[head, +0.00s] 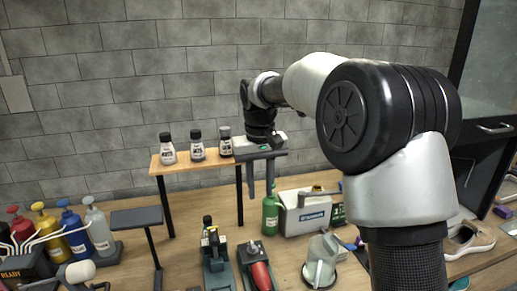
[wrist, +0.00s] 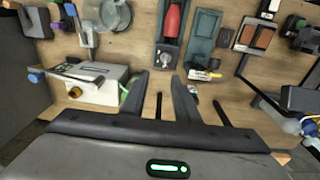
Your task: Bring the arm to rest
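My gripper (head: 261,185) hangs above the bench in the middle of the head view, pointing down, near the right end of the small raised shelf. In the wrist view its two fingers (wrist: 161,82) stand apart with nothing between them, so it is open and empty. My arm reaches in from the right and hides part of the bench and back wall.
The raised wooden shelf (head: 215,158) carries three small bottles. A green bottle (head: 270,214) and a white box (head: 305,215) stand below my gripper. Coloured pump bottles (head: 73,233) stand at left. A red item in a holder (head: 261,275) and a clear jug (head: 322,262) are in front.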

